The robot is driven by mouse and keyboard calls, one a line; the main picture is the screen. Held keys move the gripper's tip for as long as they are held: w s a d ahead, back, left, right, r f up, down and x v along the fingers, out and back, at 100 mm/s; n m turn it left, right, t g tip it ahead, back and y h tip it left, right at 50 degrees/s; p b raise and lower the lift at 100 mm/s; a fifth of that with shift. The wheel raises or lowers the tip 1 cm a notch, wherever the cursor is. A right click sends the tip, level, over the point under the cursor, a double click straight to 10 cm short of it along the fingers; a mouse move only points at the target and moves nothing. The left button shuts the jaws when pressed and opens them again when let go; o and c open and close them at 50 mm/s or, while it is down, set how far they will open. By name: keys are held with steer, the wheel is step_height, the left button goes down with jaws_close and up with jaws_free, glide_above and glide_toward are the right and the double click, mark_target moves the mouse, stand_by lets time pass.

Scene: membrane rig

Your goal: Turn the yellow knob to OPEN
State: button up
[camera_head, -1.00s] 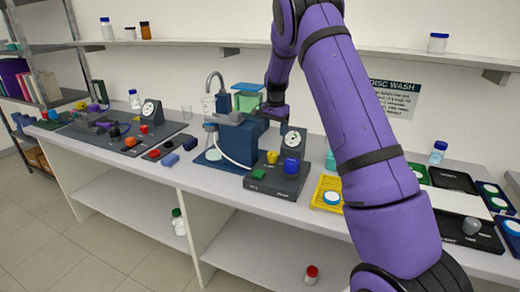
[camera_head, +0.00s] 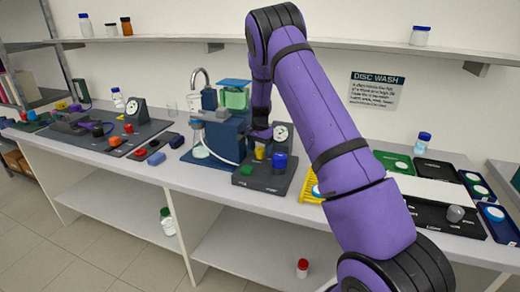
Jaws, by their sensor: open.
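The yellow knob (camera_head: 259,153) stands on a dark control box (camera_head: 262,182) on the bench, between a green button (camera_head: 246,170) and a larger blue knob (camera_head: 279,161). My gripper (camera_head: 260,138) points down just above the yellow knob, its jaws open. The fingertips are small and dark here, and I cannot tell whether they touch the knob or reach around it. The knob's OPEN marking is too small to read. A dial gauge (camera_head: 281,134) rises at the back of the box, right of my gripper.
A blue stand with a green-tinted vessel (camera_head: 235,97), a flask (camera_head: 199,139) and a tube is close on the left. A yellow rack (camera_head: 310,187) is to the right, partly behind my arm. A second control panel (camera_head: 122,138) lies farther left.

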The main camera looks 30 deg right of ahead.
steer(key=c, duration=0.9)
steer(key=shift+n, duration=0.4)
steer(key=n, duration=0.8)
steer(key=shift+d+n, duration=0.1)
steer(key=shift+n, duration=0.2)
steer(key=n, duration=0.8)
steer(key=shift+n, duration=0.4)
